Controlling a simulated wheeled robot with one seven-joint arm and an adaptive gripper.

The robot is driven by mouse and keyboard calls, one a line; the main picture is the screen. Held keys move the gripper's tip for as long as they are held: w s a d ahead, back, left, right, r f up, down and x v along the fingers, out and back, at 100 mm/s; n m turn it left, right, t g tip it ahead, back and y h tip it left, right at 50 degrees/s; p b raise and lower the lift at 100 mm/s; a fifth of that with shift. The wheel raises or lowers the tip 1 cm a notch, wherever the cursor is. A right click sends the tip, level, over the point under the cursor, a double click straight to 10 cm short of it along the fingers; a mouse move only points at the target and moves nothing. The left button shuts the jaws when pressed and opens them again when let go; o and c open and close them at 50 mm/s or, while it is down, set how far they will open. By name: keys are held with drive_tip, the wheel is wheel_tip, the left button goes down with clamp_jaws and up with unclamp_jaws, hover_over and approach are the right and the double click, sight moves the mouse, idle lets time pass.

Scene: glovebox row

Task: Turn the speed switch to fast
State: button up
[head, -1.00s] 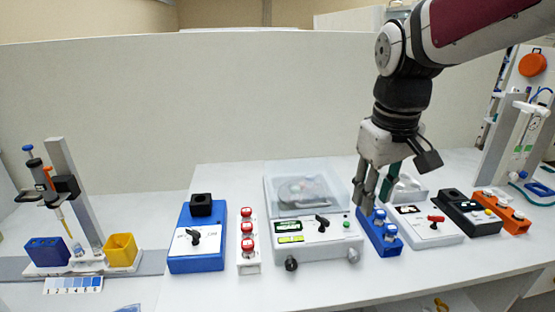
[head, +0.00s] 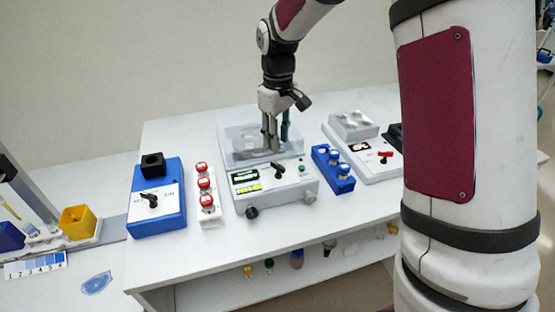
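No label reading "speed" or "fast" is legible, so I cannot tell which knob is the speed switch. A black lever knob (head: 151,200) sits on the white label of the blue box (head: 170,222) at left. Another black knob (head: 279,171) is on the front panel of the white machine with a clear lid (head: 262,200). A red knob (head: 385,155) is on the white device at right. My gripper (head: 276,145) points down over the clear-lidded machine, behind its black knob. Its fingers look apart, with nothing seen between them.
A white strip of red-capped buttons (head: 206,185) stands between the blue box and the white machine. A blue block with several caps (head: 333,169) is right of the machine. A yellow cup (head: 77,221) is at left. My arm hides the right side.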

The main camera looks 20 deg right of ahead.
sight(278, 165)
wheel_tip(278, 165, down, 8)
drive_tip(key=shift+f+p, duration=0.1)
drive_tip(key=shift+p, duration=0.3)
clamp_jaws()
